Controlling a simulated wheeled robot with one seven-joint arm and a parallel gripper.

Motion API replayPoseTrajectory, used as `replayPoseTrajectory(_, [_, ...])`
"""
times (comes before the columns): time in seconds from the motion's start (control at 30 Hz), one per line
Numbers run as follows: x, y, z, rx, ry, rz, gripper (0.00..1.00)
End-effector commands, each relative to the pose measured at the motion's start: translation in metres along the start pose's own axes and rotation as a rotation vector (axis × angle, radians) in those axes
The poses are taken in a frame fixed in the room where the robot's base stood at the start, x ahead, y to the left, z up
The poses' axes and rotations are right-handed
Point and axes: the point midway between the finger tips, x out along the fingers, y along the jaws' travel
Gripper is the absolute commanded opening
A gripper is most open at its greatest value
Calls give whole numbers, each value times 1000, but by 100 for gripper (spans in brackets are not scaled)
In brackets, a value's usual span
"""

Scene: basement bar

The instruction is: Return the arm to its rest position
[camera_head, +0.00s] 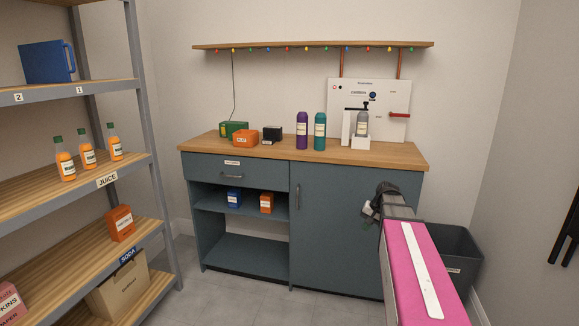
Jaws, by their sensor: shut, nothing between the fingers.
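My arm, with a pink link and a dark wrist, reaches up from the lower right in the head view. My gripper (369,212) is at its far end, small and partly hidden by the wrist. It is shut and empty. It is in front of the right door of the blue-grey cabinet (335,215), below the wooden counter. I cannot tell how far it is from the door. It holds nothing and appears apart from all objects.
A dark bin (462,250) stands right of my arm, partly hidden by it. A shelf rack (140,90) with juice bottles (87,155) fills the left. Bottles (302,130), boxes (245,138) and a dispenser (361,130) stand on the counter. Grey floor is clear between rack and cabinet.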

Motion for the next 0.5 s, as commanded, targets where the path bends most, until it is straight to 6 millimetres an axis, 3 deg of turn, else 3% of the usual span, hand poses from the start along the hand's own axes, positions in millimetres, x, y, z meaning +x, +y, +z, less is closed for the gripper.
replayPoseTrajectory(0.03, [21, -3, 34, -34, -16, 37, 0])
replayPoseTrajectory(0.2, [76, -5, 112, -157, -49, 166, 0])
replayPoseTrajectory(0.3, [98, -3, 153, -231, -64, 235, 0])
replayPoseTrajectory(0.5, [122, 3, 206, -343, -83, 328, 0])
